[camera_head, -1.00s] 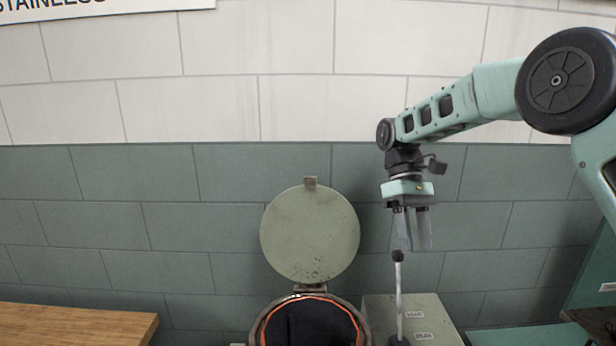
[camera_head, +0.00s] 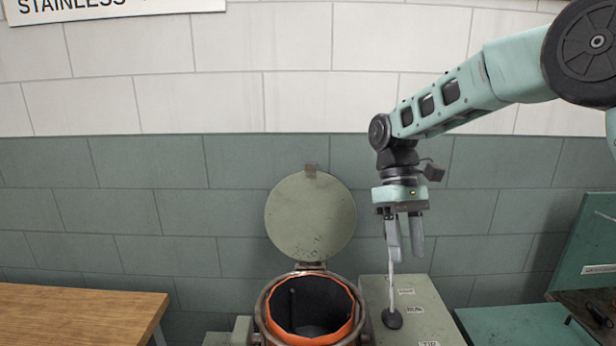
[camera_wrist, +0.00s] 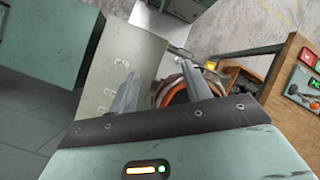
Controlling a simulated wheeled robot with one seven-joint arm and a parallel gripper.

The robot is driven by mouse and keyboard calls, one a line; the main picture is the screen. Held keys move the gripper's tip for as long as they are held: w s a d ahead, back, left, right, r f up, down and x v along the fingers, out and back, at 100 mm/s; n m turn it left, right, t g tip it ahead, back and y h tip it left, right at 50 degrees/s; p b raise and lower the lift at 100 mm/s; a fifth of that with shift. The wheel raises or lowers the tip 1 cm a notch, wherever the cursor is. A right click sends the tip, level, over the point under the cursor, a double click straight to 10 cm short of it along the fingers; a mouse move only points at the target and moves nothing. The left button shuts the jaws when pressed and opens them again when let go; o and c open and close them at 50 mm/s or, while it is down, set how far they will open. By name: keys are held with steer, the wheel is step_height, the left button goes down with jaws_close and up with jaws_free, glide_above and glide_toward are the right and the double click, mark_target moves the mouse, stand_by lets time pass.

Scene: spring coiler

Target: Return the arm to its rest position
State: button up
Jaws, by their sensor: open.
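My gripper (camera_head: 404,238) hangs from my arm, fingers down, above the grey-green box with the lever in the head view. Its two fingers are apart, with nothing seen between them. A thin pale lever (camera_head: 391,288) with a dark round base stands on the grey-green box (camera_head: 433,313). The lever's upper end is behind or beside the fingers; I cannot tell whether they touch. In the wrist view my gripper (camera_wrist: 160,85) shows both fingers spread over the box and the drum. The box (camera_wrist: 118,75) shows there behind the left finger.
An open drum (camera_head: 312,308) with an orange inner rim stands left of the box, its round lid (camera_head: 311,217) raised. A wooden table (camera_head: 75,318) is at the left. A green bench (camera_head: 525,328) is at the right. A tiled wall is behind.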

steer(key=s+a+f+t+b, duration=0.2)
steer(key=s+a, duration=0.1)
steer(key=s, duration=0.5)
steer(key=s+a+f+t+b, duration=0.1)
steer(key=s+a, duration=0.2)
steer(key=s, duration=0.4)
steer(key=s+d+f+t+y+b, duration=0.1)
steer(key=s+f, duration=0.4)
steer(key=s, duration=0.7)
steer(key=shift+d+t+y+b, duration=0.35)
steer(key=shift+d+t, duration=0.4)
steer(key=shift+t, duration=0.25)
